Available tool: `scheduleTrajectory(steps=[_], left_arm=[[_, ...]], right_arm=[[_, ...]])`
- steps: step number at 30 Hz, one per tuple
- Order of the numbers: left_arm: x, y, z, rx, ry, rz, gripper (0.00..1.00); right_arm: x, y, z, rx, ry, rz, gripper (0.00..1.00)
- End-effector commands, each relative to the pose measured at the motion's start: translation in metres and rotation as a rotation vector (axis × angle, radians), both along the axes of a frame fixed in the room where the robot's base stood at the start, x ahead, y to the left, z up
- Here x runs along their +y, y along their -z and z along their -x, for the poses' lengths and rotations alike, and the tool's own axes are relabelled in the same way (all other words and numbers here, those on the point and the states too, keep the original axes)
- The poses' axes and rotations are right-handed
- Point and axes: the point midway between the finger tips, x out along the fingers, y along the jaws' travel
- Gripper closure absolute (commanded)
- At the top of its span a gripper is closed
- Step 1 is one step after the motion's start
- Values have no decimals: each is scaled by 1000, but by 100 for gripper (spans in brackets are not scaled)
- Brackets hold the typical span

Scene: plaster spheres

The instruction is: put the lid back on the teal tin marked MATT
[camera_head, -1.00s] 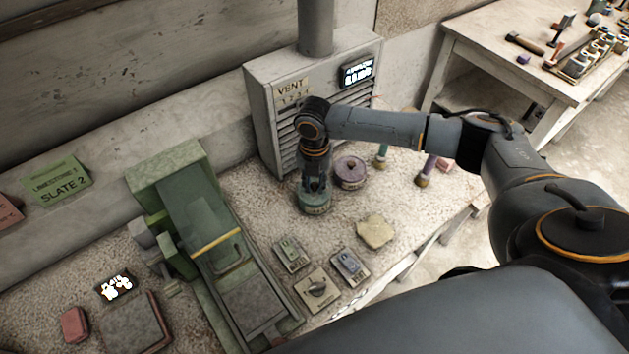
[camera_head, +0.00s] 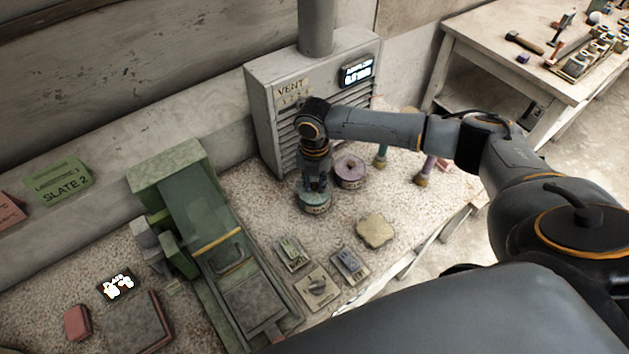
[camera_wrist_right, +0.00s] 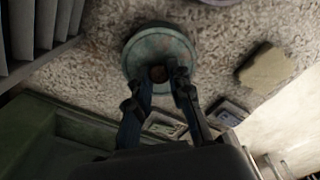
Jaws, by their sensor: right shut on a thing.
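The teal tin (camera_head: 316,209) stands on the gritty bench in front of the vent box, a pale label band around its side. Its marking is too small to read. My right gripper (camera_head: 317,184) points down over it. In the right wrist view, my gripper (camera_wrist_right: 160,77) has its fingertips around the brown knob (camera_wrist_right: 158,73) of a round, worn teal lid (camera_wrist_right: 153,48). The lid is at the top of the tin and looks level. I cannot tell whether it is fully seated, as the fingers hide part of it. My left gripper is not in view.
A purple tin (camera_head: 350,171) stands close on the right of the teal tin. The vent box (camera_head: 268,95) is just behind. A pale stone piece (camera_head: 375,230) and small switch plates (camera_head: 318,288) lie in front. A green machine (camera_head: 200,215) stands to the left.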

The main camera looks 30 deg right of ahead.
Motion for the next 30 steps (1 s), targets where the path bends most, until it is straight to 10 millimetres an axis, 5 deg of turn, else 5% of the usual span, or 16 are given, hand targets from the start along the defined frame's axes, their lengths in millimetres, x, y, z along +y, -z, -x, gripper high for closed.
scheduleTrajectory(steps=[8,9,12,19,23,30], left_arm=[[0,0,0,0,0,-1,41],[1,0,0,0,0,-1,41],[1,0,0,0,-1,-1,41],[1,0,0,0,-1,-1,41],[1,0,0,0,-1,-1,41],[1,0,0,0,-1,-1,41]], right_arm=[[0,0,0,0,0,0,100],[0,0,0,0,0,0,74],[0,0,0,0,0,0,53],[0,0,0,-1,0,1,53],[0,0,0,-1,0,1,31],[0,0,0,-1,0,1,31]])
